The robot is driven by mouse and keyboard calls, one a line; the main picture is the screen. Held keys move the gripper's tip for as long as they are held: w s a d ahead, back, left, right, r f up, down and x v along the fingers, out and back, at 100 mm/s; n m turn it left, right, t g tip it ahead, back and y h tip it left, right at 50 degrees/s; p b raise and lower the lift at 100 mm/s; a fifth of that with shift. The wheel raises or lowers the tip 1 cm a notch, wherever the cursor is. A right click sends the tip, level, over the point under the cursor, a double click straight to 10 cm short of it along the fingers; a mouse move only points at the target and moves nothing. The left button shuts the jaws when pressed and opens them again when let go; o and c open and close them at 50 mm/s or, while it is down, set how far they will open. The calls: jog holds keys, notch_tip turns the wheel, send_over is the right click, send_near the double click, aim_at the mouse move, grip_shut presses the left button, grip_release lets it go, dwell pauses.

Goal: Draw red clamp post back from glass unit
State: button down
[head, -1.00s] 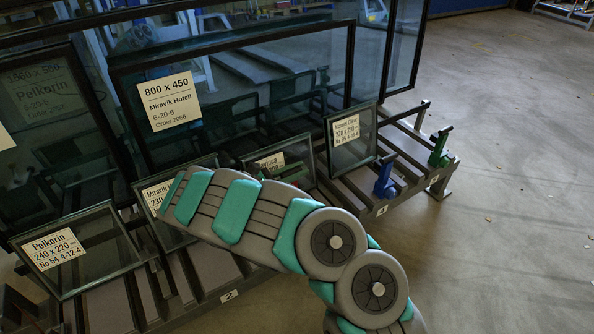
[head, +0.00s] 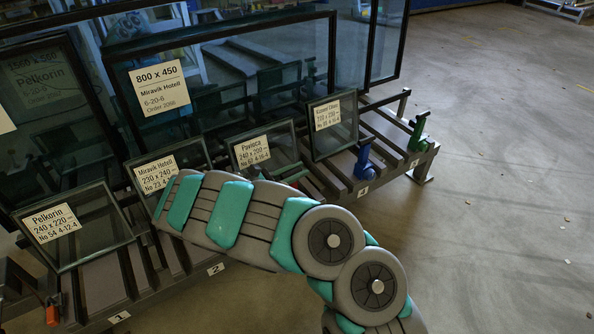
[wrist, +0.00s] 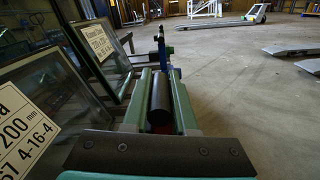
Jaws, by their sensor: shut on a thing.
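In the wrist view my gripper (wrist: 160,78) has its two green fingers along a black cylinder (wrist: 160,103). A narrow strip of the red clamp post (wrist: 178,119) shows beside the cylinder; the rest of it is hidden by the gripper. My gripper is shut on this post. In the head view my arm covers the gripper and the post. The glass unit labelled Pavioca (head: 266,150) stands tilted just behind my arm. Its label edge also shows in the wrist view (wrist: 22,120), left of my gripper. Contact between post and glass cannot be seen.
A blue post (head: 363,163) and a green post (head: 418,134) stand on the rack to the right. Other small glass units (head: 334,127) (head: 75,228) lean along the rack, with large dark panes behind. An orange-red part (head: 52,312) is at lower left.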

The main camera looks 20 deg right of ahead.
jog(key=c, duration=0.7)
grip_release()
jog(key=shift+s+d, duration=0.1)
jog(key=shift+s, duration=0.2)
jog(key=shift+c, duration=0.2)
jog(key=v, duration=0.8)
jog(key=shift+p, duration=0.3)
jog(key=shift+w, duration=0.1)
